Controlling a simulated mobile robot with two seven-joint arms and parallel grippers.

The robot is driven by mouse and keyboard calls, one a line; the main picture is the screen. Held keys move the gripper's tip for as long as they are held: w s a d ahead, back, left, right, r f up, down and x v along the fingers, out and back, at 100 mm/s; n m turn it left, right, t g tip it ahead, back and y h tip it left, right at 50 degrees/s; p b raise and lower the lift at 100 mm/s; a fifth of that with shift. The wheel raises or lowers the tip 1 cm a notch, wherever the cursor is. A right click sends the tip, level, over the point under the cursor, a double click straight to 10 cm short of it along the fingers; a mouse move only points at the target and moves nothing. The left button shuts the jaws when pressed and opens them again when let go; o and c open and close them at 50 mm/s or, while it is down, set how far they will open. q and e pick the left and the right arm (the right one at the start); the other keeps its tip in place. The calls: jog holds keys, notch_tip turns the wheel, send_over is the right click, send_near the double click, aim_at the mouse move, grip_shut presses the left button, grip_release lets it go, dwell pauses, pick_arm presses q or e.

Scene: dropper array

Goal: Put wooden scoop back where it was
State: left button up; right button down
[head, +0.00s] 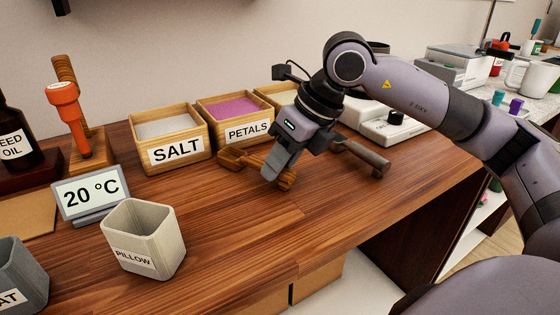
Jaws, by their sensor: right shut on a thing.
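The wooden scoop (232,158) is at the table's middle, in front of the box of pink petals. Its handle runs right, behind my gripper's fingers. My right gripper (277,170) points down and is shut on the scoop's handle, with the fingers hiding part of it. I cannot tell whether the scoop touches the tabletop. My left gripper is not in view.
The SALT box (176,150) and PETALS box (236,128) stand behind the scoop. A dark-handled wooden tool (366,156) lies to the right. The PILLOW cup (150,245) and 20 °C display (90,194) are at left. The table's front middle (260,225) is clear.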

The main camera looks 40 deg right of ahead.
jog(key=shift+f, duration=0.25)
jog(key=c, duration=0.9)
grip_release()
jog(key=shift+r, duration=0.1)
jog(key=shift+c, duration=0.2)
jog(key=shift+r, duration=0.1)
jog(key=shift+r, duration=0.25)
jog(key=p+v, duration=0.2)
jog(key=v, duration=0.9)
jog(key=shift+s+d+r, duration=0.2)
jog(key=shift+s+r, duration=0.05)
